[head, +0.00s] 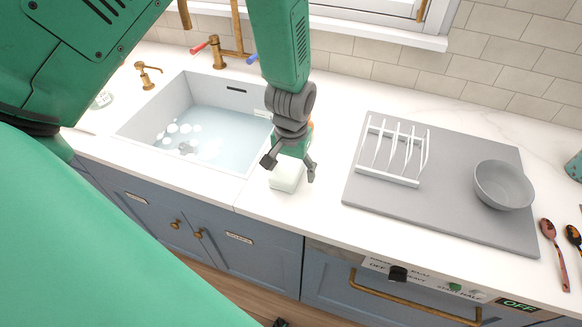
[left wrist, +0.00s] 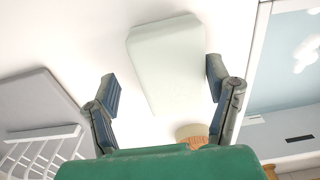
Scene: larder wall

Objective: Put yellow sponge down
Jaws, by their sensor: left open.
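No clearly yellow sponge shows. A pale, whitish-green block (head: 286,175) lies on the white counter just right of the sink, and it also shows in the left wrist view (left wrist: 168,62). My left gripper (head: 288,168) is open above the block, pointing down. In the left wrist view its two fingers (left wrist: 164,85) stand apart on either side of the block's near part, with gaps visible. The gripper partly hides the block in the head view. My right gripper is not in view.
The sink (head: 185,85) holds water and suds, left of the block. A grey mat (head: 440,215) on the right carries a white rack (head: 392,150) and a grey bowl (head: 503,185). A round tan-and-orange item (left wrist: 192,131) stands close behind the block. Bare counter lies in front.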

